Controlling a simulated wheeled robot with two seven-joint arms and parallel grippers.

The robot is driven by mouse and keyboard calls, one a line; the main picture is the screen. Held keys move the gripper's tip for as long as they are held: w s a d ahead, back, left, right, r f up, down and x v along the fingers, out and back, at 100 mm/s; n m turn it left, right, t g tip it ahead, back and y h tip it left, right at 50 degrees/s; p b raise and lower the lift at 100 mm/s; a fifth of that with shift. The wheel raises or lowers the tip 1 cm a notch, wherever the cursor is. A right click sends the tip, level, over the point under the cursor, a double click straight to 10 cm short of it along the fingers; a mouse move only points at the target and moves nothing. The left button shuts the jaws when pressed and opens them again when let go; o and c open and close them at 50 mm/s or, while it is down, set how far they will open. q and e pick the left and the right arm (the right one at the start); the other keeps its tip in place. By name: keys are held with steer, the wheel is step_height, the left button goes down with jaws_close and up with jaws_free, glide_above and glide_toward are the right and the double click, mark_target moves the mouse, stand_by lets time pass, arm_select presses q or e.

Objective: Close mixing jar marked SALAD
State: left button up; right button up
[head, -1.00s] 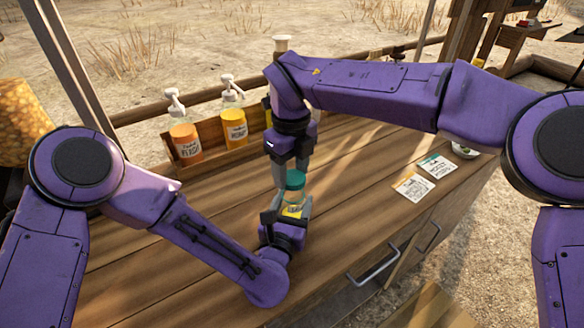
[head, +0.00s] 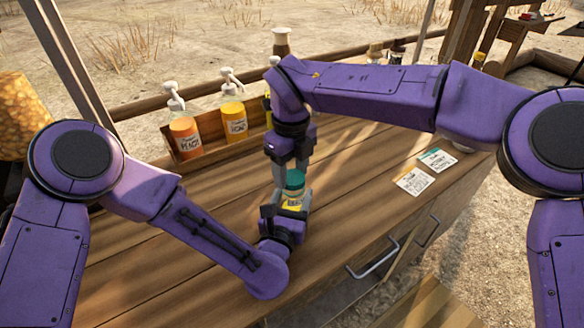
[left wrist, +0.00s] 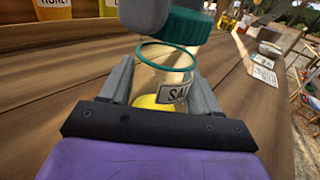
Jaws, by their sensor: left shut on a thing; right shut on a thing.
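The clear mixing jar (left wrist: 160,78) has yellow contents, a teal ring at its mouth and a partly hidden label reading "SA". My left gripper (head: 291,207) is shut around the jar at the counter; its fingers flank the jar in the left wrist view (left wrist: 160,92). The teal lid (head: 295,181) is held from above by my right gripper (head: 291,172), which is shut on it. In the left wrist view the lid (left wrist: 187,25) is just above the jar's mouth, offset to the right. Whether they touch I cannot tell.
A wooden rack holds an orange bottle (head: 187,138) and a yellow honey bottle (head: 235,122) with pumps at the back left. Two cards (head: 414,181) (head: 438,160) lie on the counter (head: 350,205) at the right. The counter's front edge has drawer handles (head: 375,262).

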steer(key=shift+f, duration=0.45)
